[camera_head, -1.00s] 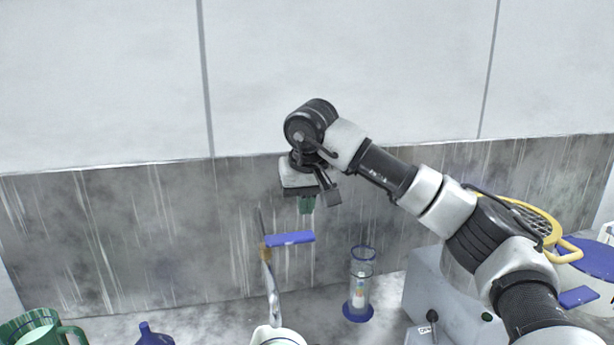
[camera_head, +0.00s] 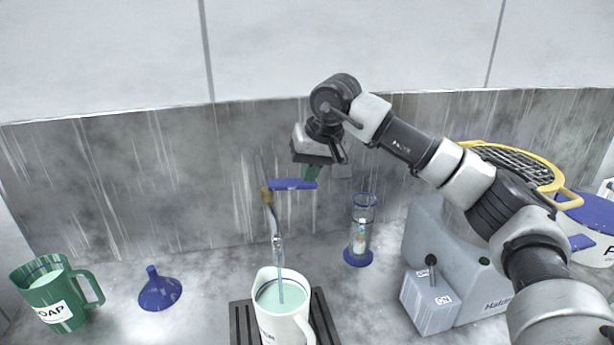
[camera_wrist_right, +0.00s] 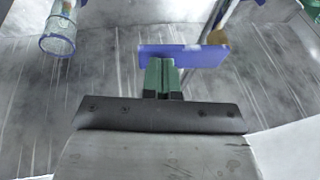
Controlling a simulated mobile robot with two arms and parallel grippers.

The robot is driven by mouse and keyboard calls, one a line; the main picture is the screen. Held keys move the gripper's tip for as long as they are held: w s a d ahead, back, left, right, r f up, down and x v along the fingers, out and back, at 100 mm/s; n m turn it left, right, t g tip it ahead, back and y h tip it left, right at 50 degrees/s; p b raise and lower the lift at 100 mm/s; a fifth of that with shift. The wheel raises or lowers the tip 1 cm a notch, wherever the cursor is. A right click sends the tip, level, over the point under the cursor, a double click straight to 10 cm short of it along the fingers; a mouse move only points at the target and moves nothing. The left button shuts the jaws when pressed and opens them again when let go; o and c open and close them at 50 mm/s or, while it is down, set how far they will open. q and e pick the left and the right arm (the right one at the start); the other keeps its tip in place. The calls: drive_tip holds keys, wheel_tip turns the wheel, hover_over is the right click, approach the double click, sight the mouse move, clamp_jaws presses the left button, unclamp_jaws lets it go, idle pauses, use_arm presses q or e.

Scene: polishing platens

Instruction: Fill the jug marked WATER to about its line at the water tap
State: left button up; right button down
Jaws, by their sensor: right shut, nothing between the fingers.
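The white jug (camera_head: 288,328) stands upright under the water tap (camera_head: 268,197). Only the end of its label shows at the bottom of the head view. A thin stream (camera_head: 281,290) falls from the spout into pale green-looking liquid inside the jug. I cannot tell exactly how the level sits against a line. The tap's blue lever (camera_head: 292,184) points to the right; it also shows in the right wrist view (camera_wrist_right: 183,56). My right gripper (camera_head: 311,174) is shut and empty, its green fingers at the lever, seemingly touching it (camera_wrist_right: 161,68). My left gripper is not in view.
The jug stands on a dark slatted grate (camera_head: 322,318). A green SOAP jug (camera_head: 58,298) and blue funnel (camera_head: 160,291) are at left. A clear cylinder with a blue base (camera_head: 359,257) stands right of the tap. A grey box with a black lever (camera_head: 428,297) is further right.

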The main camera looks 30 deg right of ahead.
drive_tip(key=shift+d+f+y+b, duration=0.15)
drive_tip(key=shift+f+b, duration=0.2)
drive_tip(key=shift+f, duration=0.3)
drive_tip(key=shift+d+f+y+b, duration=0.15)
drive_tip(key=shift+f+b, duration=0.15)
drive_tip(key=shift+f, duration=0.3)
drive_tip(key=shift+y, duration=0.3)
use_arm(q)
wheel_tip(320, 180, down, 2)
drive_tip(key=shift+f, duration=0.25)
use_arm(e)
drive_tip(key=shift+a+r, duration=0.1)
drive_tip(key=shift+r, duration=0.2)
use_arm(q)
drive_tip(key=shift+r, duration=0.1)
use_arm(e)
drive_tip(key=shift+r, duration=0.15)
drive_tip(key=shift+r+p, duration=0.7)
drive_tip(key=shift+p, duration=0.1)
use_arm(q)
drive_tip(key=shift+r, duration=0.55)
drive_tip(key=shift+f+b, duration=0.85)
use_arm(e)
drive_tip(key=v, duration=1)
drive_tip(key=shift+s+r, duration=0.25)
drive_tip(key=shift+r, duration=0.1)
